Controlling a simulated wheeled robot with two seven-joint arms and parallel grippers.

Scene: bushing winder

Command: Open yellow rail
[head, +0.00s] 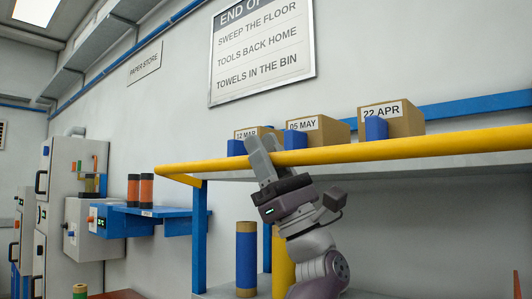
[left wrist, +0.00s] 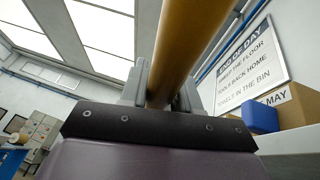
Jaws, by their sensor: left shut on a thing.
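The yellow rail (head: 370,153) is a long round bar along the front of a high shelf. It runs across the right half of the head view and bends back at its left end. My left gripper (head: 263,155) reaches up from below and is shut on the rail near its left part. In the left wrist view the rail (left wrist: 190,40) passes between the two fingers of the left gripper (left wrist: 163,95). My right gripper is in neither view.
Cardboard boxes with date labels, such as the 22 APR box (head: 403,122), stand on the shelf behind the rail. A blue post (head: 199,240) supports the left end. A blue roll (head: 246,260) stands below. A blue side table (head: 150,212) is at left.

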